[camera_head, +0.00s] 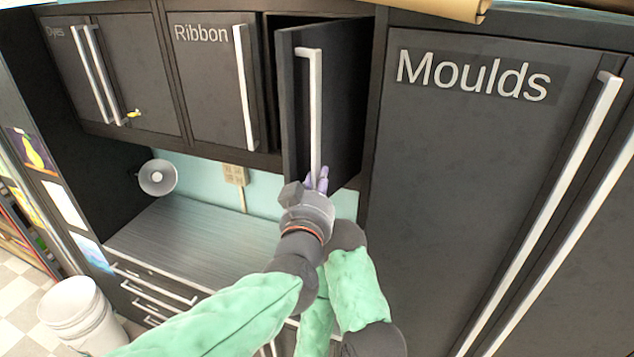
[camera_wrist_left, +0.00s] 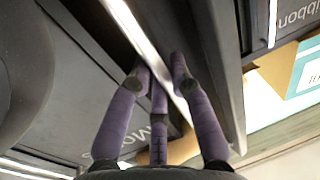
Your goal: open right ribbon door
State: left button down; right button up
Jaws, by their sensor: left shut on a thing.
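The right ribbon door (camera_head: 292,115) is a dark cabinet door beside the closed left ribbon door (camera_head: 210,90), which carries the Ribbon label. The right door is swung partly out, with a dark gap into the cabinet behind it. Its long white handle (camera_head: 316,105) runs vertically. My left gripper (camera_head: 317,182) is at the lower end of this handle, with its purple fingers shut on it. In the left wrist view the fingers (camera_wrist_left: 160,85) close around the pale handle bar (camera_wrist_left: 140,40). My right gripper is not clearly in view.
A tall Moulds cabinet (camera_head: 440,160) with long white handles stands close on the right. The Dyes cabinet (camera_head: 130,85) is at the left. A grey counter (camera_head: 185,235) lies below, with a lamp (camera_head: 158,177) above it. A white bucket (camera_head: 75,310) stands at lower left.

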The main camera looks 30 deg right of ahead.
pick_arm(q)
jog(key=shift+r, duration=0.15)
jog(key=c, duration=1.5)
grip_release()
jog(key=o, duration=0.4)
jog(key=shift+d, duration=0.15)
jog(key=shift+s+a, duration=0.1)
jog(key=shift+a, duration=0.1)
jog(key=v, duration=1.1)
jog(key=shift+s+f, duration=0.15)
jog(key=shift+f, duration=0.05)
